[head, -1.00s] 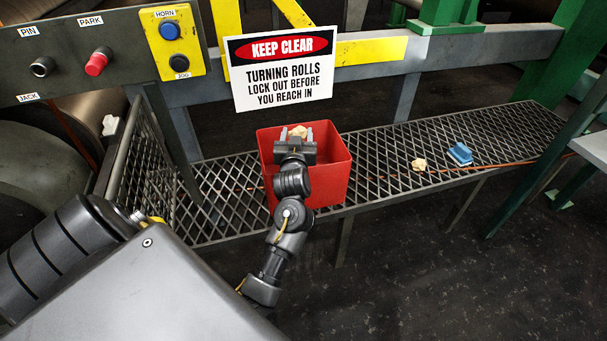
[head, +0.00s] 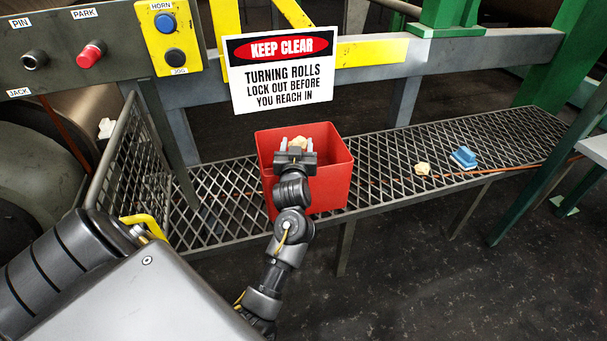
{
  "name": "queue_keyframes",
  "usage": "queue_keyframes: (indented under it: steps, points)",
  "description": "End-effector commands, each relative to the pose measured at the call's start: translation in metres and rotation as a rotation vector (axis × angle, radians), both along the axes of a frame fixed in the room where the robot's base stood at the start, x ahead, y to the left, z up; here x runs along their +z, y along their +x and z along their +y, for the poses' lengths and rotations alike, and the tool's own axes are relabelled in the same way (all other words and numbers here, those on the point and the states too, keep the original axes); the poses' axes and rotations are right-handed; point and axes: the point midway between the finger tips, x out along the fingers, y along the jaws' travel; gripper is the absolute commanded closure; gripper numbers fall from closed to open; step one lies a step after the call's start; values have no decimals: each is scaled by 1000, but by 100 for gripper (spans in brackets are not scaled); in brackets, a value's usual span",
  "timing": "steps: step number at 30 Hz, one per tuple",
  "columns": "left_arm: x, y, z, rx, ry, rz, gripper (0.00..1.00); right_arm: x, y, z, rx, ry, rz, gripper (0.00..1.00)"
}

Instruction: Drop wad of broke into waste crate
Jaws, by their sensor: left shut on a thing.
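The red waste crate (head: 333,183) stands on the mesh walkway in the middle of the head view. My left gripper (head: 297,146) is over the crate's opening, its fingers pointing away from me. It is shut on a pale tan wad of broke (head: 299,142), which shows between the fingertips, within the outline of the crate mouth. The gripper and wrist hide part of the crate's front and inside. A second pale wad (head: 422,169) lies on the mesh to the right of the crate. My right gripper is not in view.
A blue object (head: 463,157) lies on the mesh walkway (head: 390,160) right of the second wad. A "KEEP CLEAR" sign (head: 281,70) hangs just behind and above the crate. A control panel (head: 100,45) with buttons is at upper left. A yellow handle (head: 146,226) is at lower left.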

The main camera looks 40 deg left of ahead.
Motion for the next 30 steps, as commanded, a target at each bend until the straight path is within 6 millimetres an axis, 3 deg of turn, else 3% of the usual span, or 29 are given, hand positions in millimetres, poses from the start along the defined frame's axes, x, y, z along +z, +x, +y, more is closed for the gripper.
queue_keyframes:
  steps: [1, 2, 8, 17, 23, 30]
  points:
    - [0, 0, 0, 0, 0, 0, 68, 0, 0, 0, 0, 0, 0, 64]
    - [0, 0, 0, 0, 0, 0, 45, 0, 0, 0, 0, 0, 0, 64]
    - [0, 0, 0, 0, 0, 0, 21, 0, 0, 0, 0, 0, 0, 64]
    - [0, -2, -2, -1, -1, -1, 21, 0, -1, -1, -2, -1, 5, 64]
    - [1, -25, -19, -1, -2, 1, 21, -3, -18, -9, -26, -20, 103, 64]
    - [0, -53, -39, -1, -1, 0, 21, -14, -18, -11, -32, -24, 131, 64]
